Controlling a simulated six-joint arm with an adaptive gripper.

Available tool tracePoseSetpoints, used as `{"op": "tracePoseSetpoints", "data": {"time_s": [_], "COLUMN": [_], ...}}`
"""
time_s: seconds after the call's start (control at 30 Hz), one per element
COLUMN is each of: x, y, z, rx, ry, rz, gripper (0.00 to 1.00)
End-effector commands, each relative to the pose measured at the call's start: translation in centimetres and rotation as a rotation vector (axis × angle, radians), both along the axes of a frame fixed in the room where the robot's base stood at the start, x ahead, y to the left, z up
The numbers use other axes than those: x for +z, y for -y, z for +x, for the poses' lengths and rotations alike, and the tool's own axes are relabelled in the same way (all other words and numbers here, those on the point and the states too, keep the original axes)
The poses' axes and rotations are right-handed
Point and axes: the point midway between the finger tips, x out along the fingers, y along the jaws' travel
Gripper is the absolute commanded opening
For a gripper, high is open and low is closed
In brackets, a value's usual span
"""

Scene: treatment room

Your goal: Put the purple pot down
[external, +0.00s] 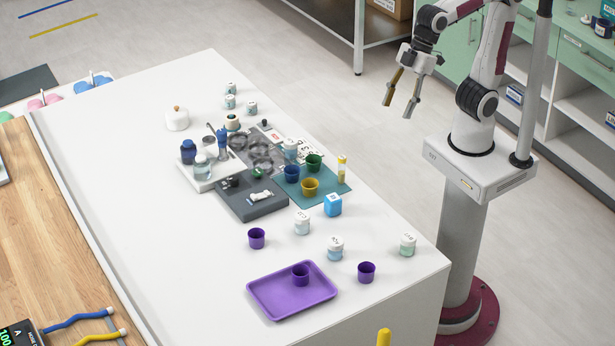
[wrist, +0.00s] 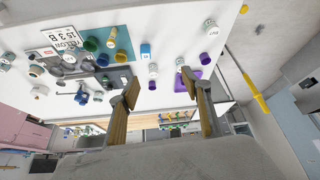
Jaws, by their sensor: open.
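Three small purple pots show in the external view. One purple pot (external: 301,275) stands upright inside the purple tray (external: 264,305). Another purple pot (external: 257,238) stands on the white table behind the tray, and a third purple pot (external: 366,272) stands on the table to the tray's right. My gripper (external: 398,110) is open and empty, raised beyond the table's right side and far from all three pots. In the wrist view its two fingers (wrist: 156,88) are spread with nothing between them, and one partly hides the purple tray (wrist: 181,84).
Blue, green and yellow pots (external: 310,187) stand on a teal mat (external: 325,199). A blue box (external: 333,205) and white jars (external: 335,247) stand between the mat and the tray. A grey tray and bottles lie further back. The table's left front is clear.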

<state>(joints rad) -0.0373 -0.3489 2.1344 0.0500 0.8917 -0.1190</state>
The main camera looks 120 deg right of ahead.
Motion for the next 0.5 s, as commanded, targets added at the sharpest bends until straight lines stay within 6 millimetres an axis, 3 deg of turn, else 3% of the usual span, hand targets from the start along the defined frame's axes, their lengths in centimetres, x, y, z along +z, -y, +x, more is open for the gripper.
{"op": "tracePoseSetpoints", "data": {"time_s": [0.5], "x": [-3.6], "y": [1.9], "z": [-10.5], "rx": [-0.101], "ry": [0.021], "rz": [0.004], "gripper": [0.48]}}
